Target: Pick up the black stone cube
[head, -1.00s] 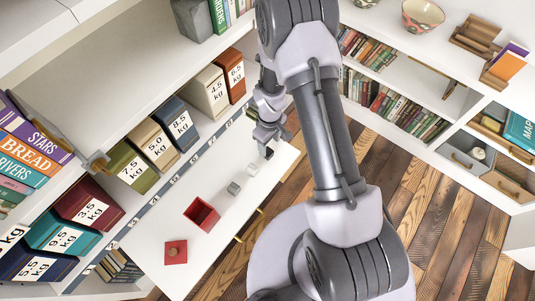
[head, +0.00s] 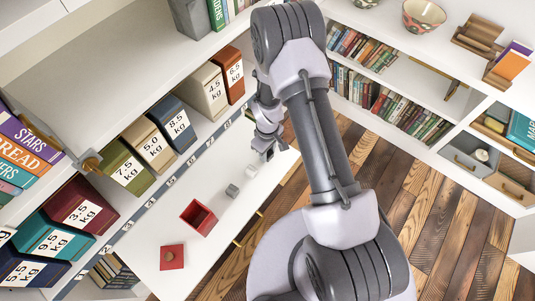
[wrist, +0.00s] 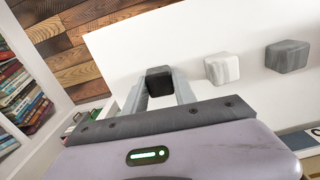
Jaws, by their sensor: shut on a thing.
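The black stone cube (wrist: 160,82) sits between the two fingertips in the wrist view. My gripper (wrist: 161,88) is shut on it, one finger along each side. In the head view my gripper (head: 267,153) is over the far part of the white shelf top, and its fingers mostly hide the cube. I cannot tell whether the cube is clear of the surface. A white marbled cube (wrist: 222,69) and a grey cube (wrist: 287,56) stand to its right in the wrist view. They also show in the head view as the white cube (head: 251,171) and the grey cube (head: 232,190).
An open red box (head: 199,217) and a red lid (head: 172,257) with a knob lie nearer on the white surface (head: 222,245). Weight-labelled boxes (head: 153,147) line the shelf to the left. Bookshelves (head: 390,105) stand at the right, with wooden floor between.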

